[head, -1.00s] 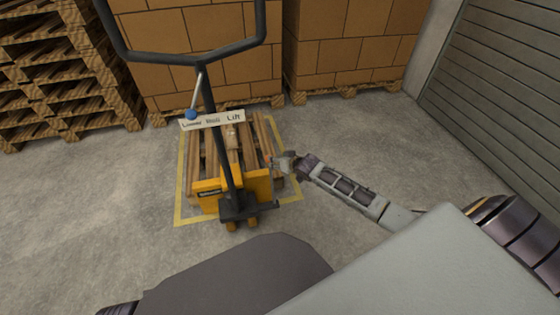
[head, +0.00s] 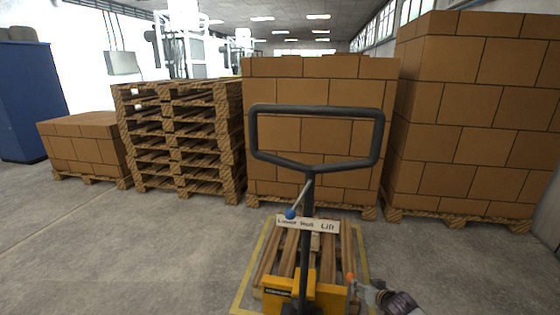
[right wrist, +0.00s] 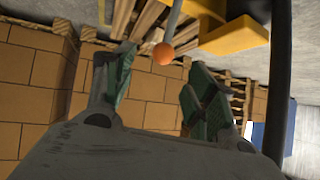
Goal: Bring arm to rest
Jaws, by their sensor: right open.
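My right gripper (head: 360,287) is at the bottom of the head view, just right of the yellow pallet jack body (head: 288,292). In the right wrist view the gripper (right wrist: 160,68) is open, its two fingers spread. An orange ball (right wrist: 163,53) on a thin grey rod appears between the fingertips and beyond them; I cannot tell whether they touch it. The ball also shows small in the head view (head: 350,277). My left gripper is not in view.
The jack's black handle (head: 316,166) stands upright, with a blue-knobbed lever (head: 291,214) and a label plate (head: 308,225). A wooden pallet (head: 338,252) lies within yellow floor lines. Stacked cartons (head: 480,120) and pallets (head: 180,140) stand behind. Floor (head: 130,250) at left is clear.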

